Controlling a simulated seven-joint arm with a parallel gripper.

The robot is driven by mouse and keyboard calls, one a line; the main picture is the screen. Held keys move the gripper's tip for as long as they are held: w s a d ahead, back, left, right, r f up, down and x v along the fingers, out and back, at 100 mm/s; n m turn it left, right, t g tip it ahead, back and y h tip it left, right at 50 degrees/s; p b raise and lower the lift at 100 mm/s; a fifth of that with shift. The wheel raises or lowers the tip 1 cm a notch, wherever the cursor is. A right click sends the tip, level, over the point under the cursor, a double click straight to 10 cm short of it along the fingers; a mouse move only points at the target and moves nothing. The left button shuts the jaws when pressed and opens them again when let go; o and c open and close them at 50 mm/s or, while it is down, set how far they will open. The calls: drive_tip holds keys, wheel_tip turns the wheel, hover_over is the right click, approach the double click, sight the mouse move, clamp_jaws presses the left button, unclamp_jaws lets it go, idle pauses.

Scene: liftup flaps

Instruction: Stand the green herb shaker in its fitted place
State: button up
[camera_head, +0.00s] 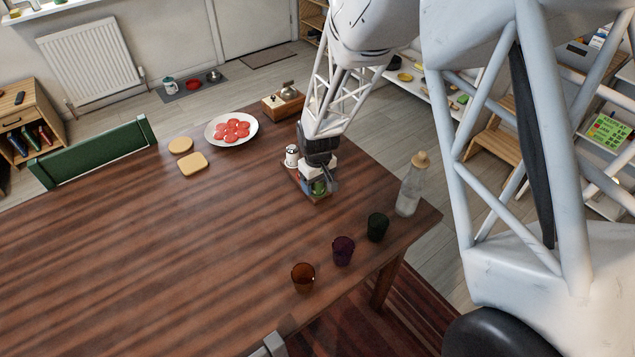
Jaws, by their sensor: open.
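The green herb shaker (319,188) is at the lower end of a small wooden holder (325,199) on the dark wooden table. My gripper (322,181) is open right at the shaker, with its fingers close around or beside it. The gripper covers the shaker's top and much of the holder. I cannot tell whether the fingers touch the shaker, or whether it is fully seated.
A clear bottle (409,190) with a cork stands to the right. Green (377,227), purple (343,250) and amber (303,277) cups stand nearer. A plate (214,141) of red slices, bread slices (193,163) and a wooden box (283,105) lie farther back. The table's left side is clear.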

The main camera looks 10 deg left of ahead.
wheel_tip(320, 180, up, 12)
drive_tip(key=shift+r, duration=0.1)
idle(0.6)
idle(0.8)
drive_tip(key=shift+s+d+r, duration=0.1)
drive_tip(key=shift+d+r, duration=0.1)
drive_tip(key=shift+d, duration=0.05)
drive_tip(key=s+d+r+m+t, duration=0.1)
drive_tip(key=s+d+r+m, duration=0.1)
drive_tip(key=s+d+r, duration=0.5)
drive_tip(key=s+d+r+m, duration=0.2)
drive_tip(key=s+d+r, duration=0.2)
drive_tip(key=d+r, duration=0.45)
drive_tip(key=s+d+r+m, duration=0.2)
drive_tip(key=s+d, duration=0.4)
drive_tip(key=s, duration=0.4)
drive_tip(key=s+d+r+m+t, duration=0.1)
drive_tip(key=s+d+r+m, duration=0.1)
drive_tip(key=s+d, duration=0.4)
drive_tip(key=s+r, duration=0.1)
drive_tip(key=s, duration=0.3)
drive_tip(key=shift+m+t, duration=0.3)
